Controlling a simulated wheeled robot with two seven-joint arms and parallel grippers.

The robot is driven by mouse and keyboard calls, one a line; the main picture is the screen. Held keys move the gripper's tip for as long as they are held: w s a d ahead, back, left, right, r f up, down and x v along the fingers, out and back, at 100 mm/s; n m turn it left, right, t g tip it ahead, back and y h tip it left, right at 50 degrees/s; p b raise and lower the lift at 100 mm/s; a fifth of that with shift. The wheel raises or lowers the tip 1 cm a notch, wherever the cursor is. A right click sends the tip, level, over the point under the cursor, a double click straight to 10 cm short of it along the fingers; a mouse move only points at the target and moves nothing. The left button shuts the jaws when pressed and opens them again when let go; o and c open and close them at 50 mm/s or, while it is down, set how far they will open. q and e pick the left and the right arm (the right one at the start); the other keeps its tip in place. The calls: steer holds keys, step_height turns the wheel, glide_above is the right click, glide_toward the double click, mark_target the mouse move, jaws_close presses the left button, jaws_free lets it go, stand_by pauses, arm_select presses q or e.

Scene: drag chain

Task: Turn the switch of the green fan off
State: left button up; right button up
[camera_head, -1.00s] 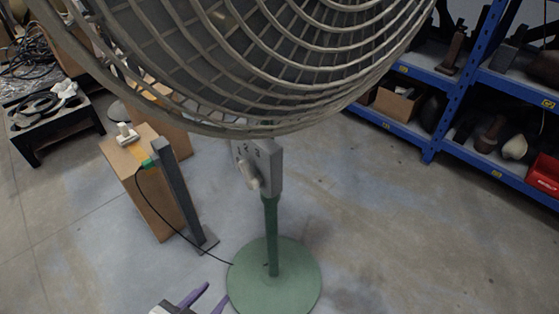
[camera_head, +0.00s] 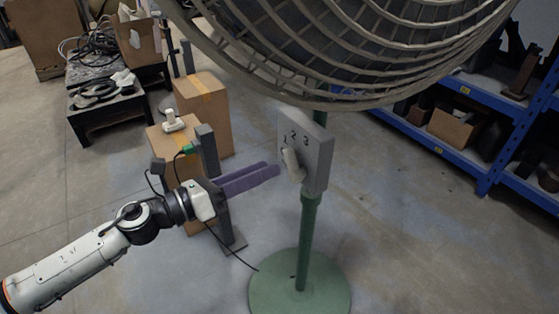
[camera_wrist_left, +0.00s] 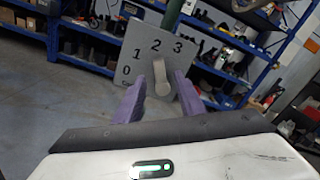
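The fan's grey cage (camera_head: 350,50) fills the top of the head view; its green pole (camera_head: 308,240) rises from a round green base (camera_head: 300,285). A grey switch box (camera_head: 317,160) on the pole carries a pale lever-like knob (camera_head: 291,164). In the left wrist view, the panel (camera_wrist_left: 128,60) shows 0, 1, 2 and 3, and the knob (camera_wrist_left: 161,77) has its upper end towards the 2. My left gripper (camera_head: 272,170) is open, its purple fingers pointing at the knob, just left of it. In the wrist view the fingers (camera_wrist_left: 160,88) flank the knob; contact is unclear. My right gripper is out of view.
Cardboard boxes (camera_head: 203,108) and a grey post (camera_head: 207,150) with a green plug stand behind my left arm. A black cable runs to the fan base. Blue shelves (camera_head: 485,160) stand at the right. Floor right of the fan is clear.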

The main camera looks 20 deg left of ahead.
mark_target(287, 160)
arm_select(q)
steer(key=shift+p+x, duration=0.4)
steer(key=shift+x, duration=2.15)
steer(key=shift+c, duration=0.2)
jaws_close()
